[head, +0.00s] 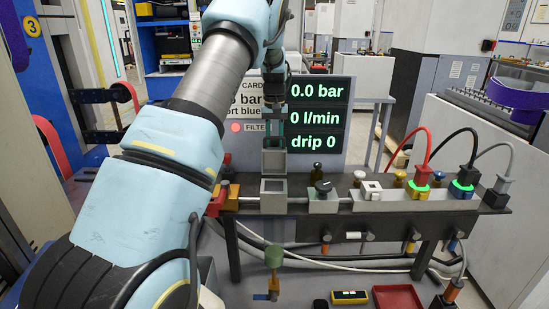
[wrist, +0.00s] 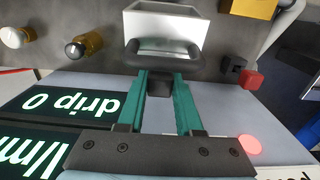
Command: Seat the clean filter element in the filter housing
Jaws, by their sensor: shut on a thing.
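The filter housing (head: 273,206) is a grey, square, open-topped box on the dark bench. In the wrist view its pale walls (wrist: 195,28) and open mouth show at the top. My gripper (head: 274,143) is above and behind the housing, with teal fingers pointing down. In the wrist view the fingers (wrist: 162,82) are shut on a dark handle (wrist: 158,86), with a dark rounded bar beside the housing mouth. A light grey piece (head: 274,162) stands upright below the fingers, behind the housing opening. I cannot tell whether it is a lid or the filter element.
A display (head: 318,120) behind reads 0.0 bar, 0 l/min and drip 0. A red lamp (head: 236,127) glows by the FILTER label. Valves and cabled plugs (head: 421,188) line the bench on the right. A red tray (head: 397,298) lies low in front.

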